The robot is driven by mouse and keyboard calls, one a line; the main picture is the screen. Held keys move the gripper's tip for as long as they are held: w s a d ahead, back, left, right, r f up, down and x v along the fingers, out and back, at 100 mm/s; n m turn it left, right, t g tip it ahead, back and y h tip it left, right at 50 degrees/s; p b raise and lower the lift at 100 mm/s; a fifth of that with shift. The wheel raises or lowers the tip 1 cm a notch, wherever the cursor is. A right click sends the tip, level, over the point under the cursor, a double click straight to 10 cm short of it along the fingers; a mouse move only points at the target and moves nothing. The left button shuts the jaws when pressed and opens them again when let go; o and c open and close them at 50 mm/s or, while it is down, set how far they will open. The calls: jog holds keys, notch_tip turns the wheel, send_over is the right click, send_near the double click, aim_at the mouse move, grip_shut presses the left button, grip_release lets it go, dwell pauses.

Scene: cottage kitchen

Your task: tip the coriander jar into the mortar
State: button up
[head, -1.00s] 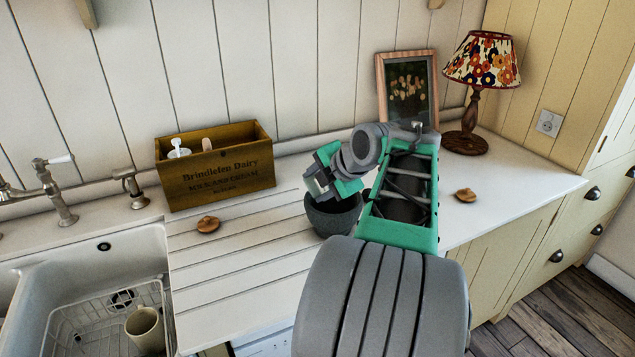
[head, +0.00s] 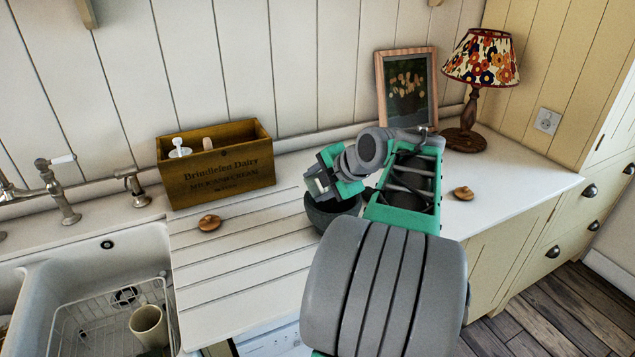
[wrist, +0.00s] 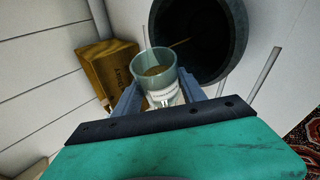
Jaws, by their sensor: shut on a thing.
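The coriander jar (wrist: 160,88) is a small clear glass jar with a pale label and brown contents, its open mouth showing in the wrist view. My gripper (wrist: 159,96) is shut on it, one finger on each side. The mortar (wrist: 208,40) is a dark round bowl just beyond the jar's mouth in the wrist view. In the head view the mortar (head: 328,216) stands on the counter, partly hidden by my gripper (head: 318,184) above it.
A wooden crate (head: 218,178) with bottles stands at the back left. Small round brown wooden pieces lie on the counter (head: 250,235), one left (head: 208,223) and one right (head: 463,193). A lamp (head: 472,90) and picture frame (head: 408,88) stand behind; a sink (head: 90,262) is left.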

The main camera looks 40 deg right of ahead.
jog(key=shift+d+m+t+y+p, duration=0.25)
jog(key=shift+y+p, duration=0.45)
jog(key=shift+p, duration=1.6)
jog(key=shift+f, duration=0.15)
jog(key=shift+f+b, duration=0.3)
jog(key=shift+b, duration=0.75)
jog(key=h+b, duration=0.1)
jog(key=b, duration=0.1)
jog(key=shift+a+f+b, duration=0.1)
jog(key=shift+f+b, duration=0.05)
jog(key=shift+b, duration=0.2)
jog(key=n+h+b, duration=0.1)
jog(key=b, duration=0.3)
jog(key=shift+r+b, duration=0.2)
jog(key=shift+b, duration=0.15)
jog(key=g+h+b, duration=0.1)
jog(key=b, duration=0.2)
jog(key=shift+r+n, duration=0.25)
jog(key=shift+r, duration=0.1)
jog(key=shift+r+h, duration=0.3)
jog(key=shift+r, duration=0.3)
jog(key=shift+s, duration=0.15)
